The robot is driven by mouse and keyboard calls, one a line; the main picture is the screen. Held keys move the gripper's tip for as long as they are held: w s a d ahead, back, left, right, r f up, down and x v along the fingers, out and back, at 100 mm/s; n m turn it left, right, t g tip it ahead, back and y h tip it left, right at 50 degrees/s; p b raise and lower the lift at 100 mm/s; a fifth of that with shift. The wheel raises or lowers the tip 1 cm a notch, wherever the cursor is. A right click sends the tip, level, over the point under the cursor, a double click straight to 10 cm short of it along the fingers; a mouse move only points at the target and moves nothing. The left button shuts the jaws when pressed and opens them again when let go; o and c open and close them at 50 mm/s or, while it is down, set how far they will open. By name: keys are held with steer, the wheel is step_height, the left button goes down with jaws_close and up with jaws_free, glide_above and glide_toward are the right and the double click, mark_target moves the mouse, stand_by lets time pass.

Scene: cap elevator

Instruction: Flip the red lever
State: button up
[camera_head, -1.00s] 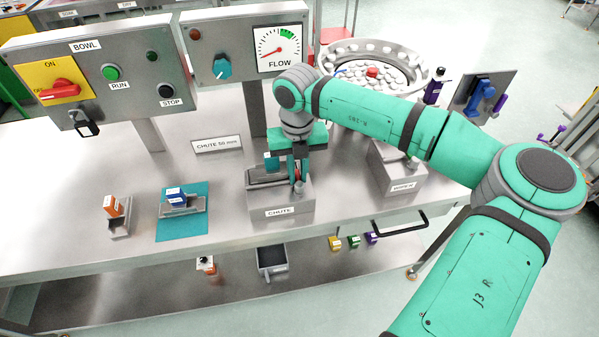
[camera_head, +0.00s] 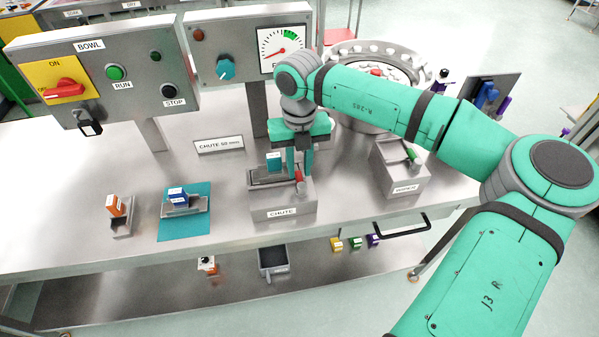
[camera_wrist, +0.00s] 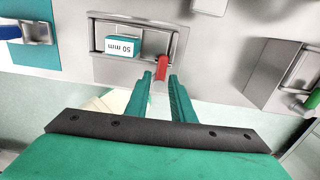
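The red lever (camera_head: 299,177) is a short handle at the right end of the grey box labelled CHUTE (camera_head: 260,211). In the wrist view the red lever (camera_wrist: 162,69) lies in front of and between my fingertips, with gaps visible on both sides. My gripper (camera_head: 298,170) points down at the lever from above. In the wrist view my gripper (camera_wrist: 160,82) is open and its two teal fingers stand apart. A teal block marked 50 mm (camera_wrist: 122,47) sits in the slot left of the lever.
A box with a green lever (camera_head: 411,154) stands to the right. Control panels (camera_head: 140,65) rise behind, and a bowl (camera_head: 352,45) stands at the back right.

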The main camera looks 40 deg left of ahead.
mark_target(299, 179)
step_height(299, 179, up, 8)
steer(key=shift+d, duration=0.1)
stand_by(0.4)
steer(key=shift+s+f, duration=0.1)
